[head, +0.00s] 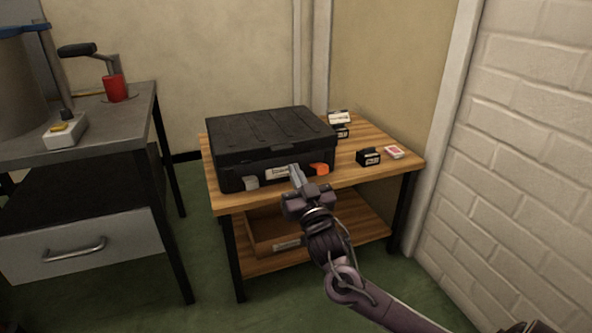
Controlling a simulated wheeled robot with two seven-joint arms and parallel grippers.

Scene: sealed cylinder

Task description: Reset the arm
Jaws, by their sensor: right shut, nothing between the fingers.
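My right gripper (296,176) reaches in from the lower right, with its arm stretched toward the wooden table. Its fingers are shut and empty. They show in front of a black case (270,140) on the table, near the pale label on the case's front; I cannot tell whether they touch it. The case lid is down. One front latch (321,169) is orange and another (251,183) is grey. My left gripper is not in view.
The wooden table (378,178) holds small black boxes (368,157) and a red-and-white packet (394,152) at right. A lower shelf holds a wooden box (262,236). A grey workbench (135,104) with a red cylinder (115,88) stands left. A brick wall (520,140) bounds the right.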

